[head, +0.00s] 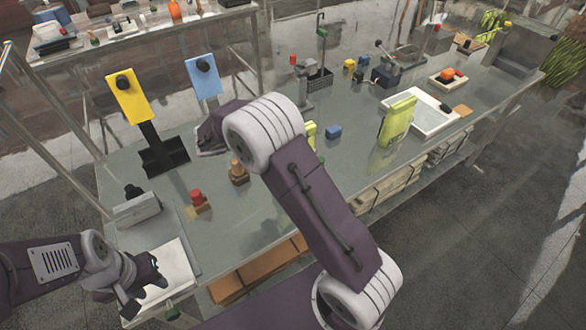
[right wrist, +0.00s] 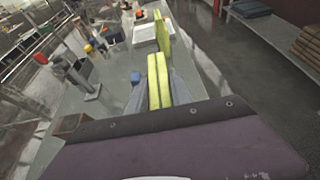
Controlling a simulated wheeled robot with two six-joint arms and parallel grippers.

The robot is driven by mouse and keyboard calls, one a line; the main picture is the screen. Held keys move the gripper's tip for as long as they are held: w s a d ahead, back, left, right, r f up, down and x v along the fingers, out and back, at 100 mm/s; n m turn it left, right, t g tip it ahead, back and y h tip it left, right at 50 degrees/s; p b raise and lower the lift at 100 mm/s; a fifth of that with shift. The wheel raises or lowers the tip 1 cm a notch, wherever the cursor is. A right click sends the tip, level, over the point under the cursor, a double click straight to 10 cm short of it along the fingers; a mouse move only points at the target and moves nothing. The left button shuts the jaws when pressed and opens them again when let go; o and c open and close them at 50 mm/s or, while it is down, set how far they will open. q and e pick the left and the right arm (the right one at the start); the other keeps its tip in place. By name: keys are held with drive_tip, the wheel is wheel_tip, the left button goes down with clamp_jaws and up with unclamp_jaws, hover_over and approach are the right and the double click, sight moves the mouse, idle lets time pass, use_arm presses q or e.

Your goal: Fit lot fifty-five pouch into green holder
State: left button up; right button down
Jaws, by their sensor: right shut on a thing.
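My right gripper (right wrist: 158,90) is shut on a yellow-green pouch-like slab (right wrist: 153,75), which stands up between its grey fingers. In the head view my right arm hides this gripper, and only a bit of the slab (head: 311,133) shows beside the arm. A second yellow-green upright piece (head: 397,121) stands on the bench near a white tray; it also shows beyond the held slab in the right wrist view (right wrist: 162,32). I cannot read any lot number or tell which piece is the green holder. My left gripper (head: 150,279) is open and empty over a white pad.
The white tray (head: 447,121) lies at the bench's right. A yellow panel (head: 131,102) and a blue panel (head: 203,82) stand at the left. A blue block (head: 333,132), a red-topped piece (head: 198,200) and a brown stamp-like piece (head: 238,173) stand on the bench.

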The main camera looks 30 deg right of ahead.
drive_tip(key=f, duration=0.1)
drive_tip(key=a+f, duration=0.1)
drive_tip(key=shift+w+a+f, duration=0.15)
drive_tip(key=shift+w+f, duration=0.05)
drive_tip(key=shift+f, duration=0.1)
use_arm(q)
drive_tip(key=shift+w+a+r, duration=0.1)
drive_tip(key=shift+a+r, duration=0.1)
drive_tip(key=shift+a, duration=0.25)
use_arm(e)
drive_tip(key=f, duration=0.4)
drive_tip(key=shift+s+d, duration=0.1)
drive_tip(key=shift+d, duration=0.1)
drive_tip(key=c, duration=1.2)
unclamp_jaws()
drive_tip(key=shift+d, duration=0.1)
use_arm(q)
drive_tip(key=shift+d, duration=0.15)
use_arm(e)
drive_tip(key=shift+o, duration=0.2)
use_arm(q)
wheel_tip(320, 180, down, 2)
drive_tip(key=shift+f+b, duration=0.1)
drive_tip(key=shift+b, duration=0.85)
use_arm(e)
drive_tip(key=v, duration=1.2)
